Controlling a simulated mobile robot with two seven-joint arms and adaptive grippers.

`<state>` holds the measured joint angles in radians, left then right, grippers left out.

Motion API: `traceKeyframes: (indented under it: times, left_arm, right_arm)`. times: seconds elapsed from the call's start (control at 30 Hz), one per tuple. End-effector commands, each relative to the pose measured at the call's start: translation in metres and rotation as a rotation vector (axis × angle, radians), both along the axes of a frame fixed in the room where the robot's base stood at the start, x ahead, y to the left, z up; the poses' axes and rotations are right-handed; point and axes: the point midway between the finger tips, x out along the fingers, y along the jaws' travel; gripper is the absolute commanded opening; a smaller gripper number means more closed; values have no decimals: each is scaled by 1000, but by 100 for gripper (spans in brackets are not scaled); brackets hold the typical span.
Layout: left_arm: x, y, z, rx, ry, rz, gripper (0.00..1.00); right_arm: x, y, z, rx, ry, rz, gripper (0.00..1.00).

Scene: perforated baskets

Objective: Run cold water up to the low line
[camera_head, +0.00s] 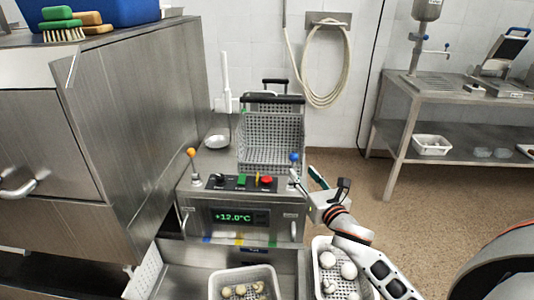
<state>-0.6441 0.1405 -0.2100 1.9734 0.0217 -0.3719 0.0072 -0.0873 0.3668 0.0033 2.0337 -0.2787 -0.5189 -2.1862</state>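The steel washing unit (200,222) has a green display (240,217) reading +12.0°C. A lever with a blue knob (294,157) stands at the right of its control panel, and one with an orange knob (191,153) at the left. My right gripper (304,175) is just right of the blue-knobbed lever, its fingers apart. I cannot tell whether it touches the lever. A perforated grey basket (270,138) stands behind the panel. I cannot make out a water surface or a low line. My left gripper is not in view.
An open drawer at the front holds a white tray (215,287) of small round items; another white basket (318,262) of pale round items is right of it. A tall steel cabinet (150,100) borders the left. A steel table (450,91) stands at the right, with open floor before it.

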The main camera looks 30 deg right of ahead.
Motion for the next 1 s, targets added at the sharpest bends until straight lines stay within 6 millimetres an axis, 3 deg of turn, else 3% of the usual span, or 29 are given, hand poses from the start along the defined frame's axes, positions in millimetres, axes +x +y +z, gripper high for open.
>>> traceKeyframes:
  times: [0.23,0.63,1.0]
  left_arm:
    - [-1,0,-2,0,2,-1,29]
    - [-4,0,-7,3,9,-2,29]
    - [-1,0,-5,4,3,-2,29]
  right_arm:
    - [16,-8,11,-83,-7,-10,36]
    - [71,-16,10,-78,-7,-10,36]
    - [81,-17,10,-78,-6,-8,36]
